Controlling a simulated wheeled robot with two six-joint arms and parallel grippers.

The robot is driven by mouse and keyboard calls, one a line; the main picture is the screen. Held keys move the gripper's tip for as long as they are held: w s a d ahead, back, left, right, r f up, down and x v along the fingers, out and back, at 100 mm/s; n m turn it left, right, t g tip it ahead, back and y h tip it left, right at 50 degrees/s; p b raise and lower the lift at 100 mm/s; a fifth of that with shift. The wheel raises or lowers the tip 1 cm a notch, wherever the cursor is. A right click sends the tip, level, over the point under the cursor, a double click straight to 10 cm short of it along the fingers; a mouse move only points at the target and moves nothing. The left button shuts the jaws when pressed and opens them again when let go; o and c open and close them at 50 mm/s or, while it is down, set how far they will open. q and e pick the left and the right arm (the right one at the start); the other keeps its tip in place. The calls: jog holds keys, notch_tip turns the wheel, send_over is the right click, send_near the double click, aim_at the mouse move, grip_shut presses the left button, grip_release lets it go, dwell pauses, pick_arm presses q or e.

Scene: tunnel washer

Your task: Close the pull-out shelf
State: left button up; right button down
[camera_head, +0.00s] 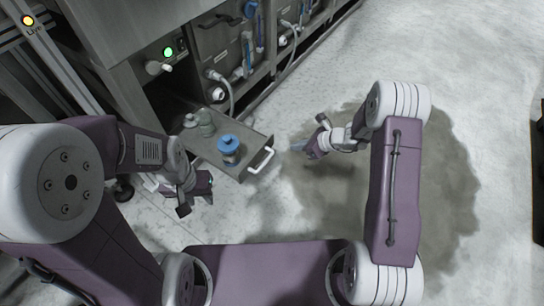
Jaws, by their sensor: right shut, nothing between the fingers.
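The pull-out shelf (232,165) is a grey metal tray sticking out from the machine, with a white handle (261,160) on its front end. A blue-capped container (229,147) and clear bottles (200,122) stand on it. My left gripper (200,188) is at the left of the shelf, below it in the picture, and its fingers are too small and dark to tell their opening. My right gripper (303,148) is shut and empty, to the right of the handle and apart from it, pointing toward it.
The steel machine (205,45) with hoses and blue-topped parts runs along the back. A green light (168,52) glows on its panel. A metal frame (45,50) stands at the left. The floor to the right is clear, with a dark wet patch (440,190).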

aim_at(265, 145)
jog(key=b+x, duration=0.5)
jog(key=x, duration=0.4)
jog(key=shift+a+f, duration=0.15)
jog(key=shift+f, duration=0.25)
jog(key=w+a+b, duration=0.1)
jog(key=w+a, duration=0.1)
jog(key=a, duration=0.1)
jog(key=shift+w+b, duration=0.15)
jog(key=shift+b, duration=0.15)
jog(key=shift+w+a+r, duration=0.1)
jog(key=shift+w+a, duration=0.15)
jog(key=shift+a, duration=0.15)
